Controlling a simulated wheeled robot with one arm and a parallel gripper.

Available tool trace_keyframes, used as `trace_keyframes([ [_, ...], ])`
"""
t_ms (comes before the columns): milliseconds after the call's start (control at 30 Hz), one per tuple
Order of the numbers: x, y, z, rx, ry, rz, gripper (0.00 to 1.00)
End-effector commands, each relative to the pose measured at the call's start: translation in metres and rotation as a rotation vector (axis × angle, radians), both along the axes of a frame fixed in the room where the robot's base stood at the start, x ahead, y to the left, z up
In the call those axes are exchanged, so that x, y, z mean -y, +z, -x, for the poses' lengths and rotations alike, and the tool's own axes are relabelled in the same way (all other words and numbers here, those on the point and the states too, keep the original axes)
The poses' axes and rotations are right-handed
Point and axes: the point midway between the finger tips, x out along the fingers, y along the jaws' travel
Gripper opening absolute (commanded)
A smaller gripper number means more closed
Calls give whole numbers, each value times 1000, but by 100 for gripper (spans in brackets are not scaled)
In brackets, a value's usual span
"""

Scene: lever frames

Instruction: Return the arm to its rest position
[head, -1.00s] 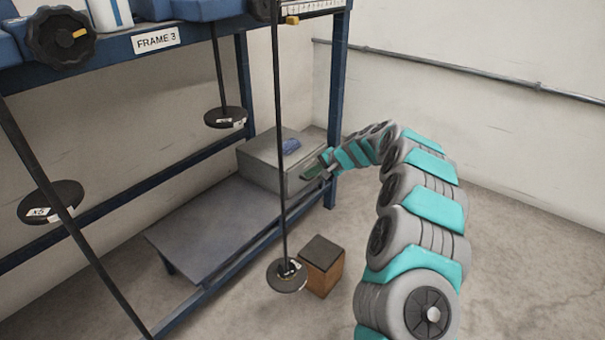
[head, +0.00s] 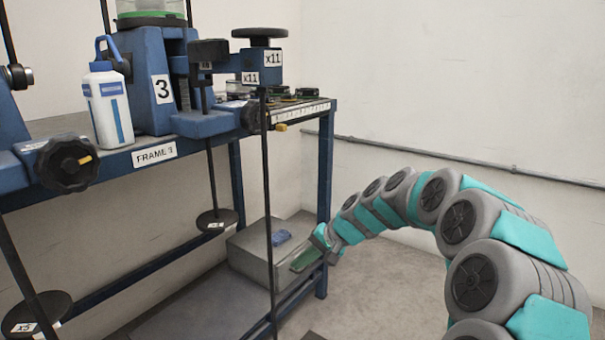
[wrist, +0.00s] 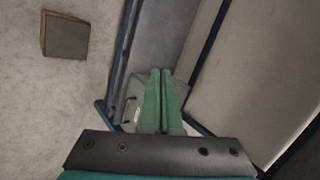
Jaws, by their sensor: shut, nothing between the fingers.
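My arm (head: 470,235), grey and teal, arches from the lower right of the head view toward the far end of the blue frame. My gripper (head: 296,266) is at its end, pointing left and down, in front of the grey box (head: 250,255). In the wrist view its green fingers (wrist: 160,74) lie together with nothing between them. The box shows partly behind the fingers. Whether the gripper touches the box cannot be told.
The blue frame (head: 230,131) carries a white bottle (head: 108,105), a black knob (head: 67,163) and a lever unit. A thin hanging rod (head: 266,190) stands left of my gripper. A brown block (wrist: 65,36) sits on the floor. Floor to the right is mostly clear.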

Motion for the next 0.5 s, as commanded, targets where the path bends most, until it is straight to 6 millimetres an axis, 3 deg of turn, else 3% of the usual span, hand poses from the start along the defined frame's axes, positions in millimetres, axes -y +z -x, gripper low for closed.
trace_keyframes([
  [33,-2,18,23,2,40,25,0],
  [200,-1,44,96,-13,156,121,0],
  [500,33,67,227,-70,308,325,0],
])
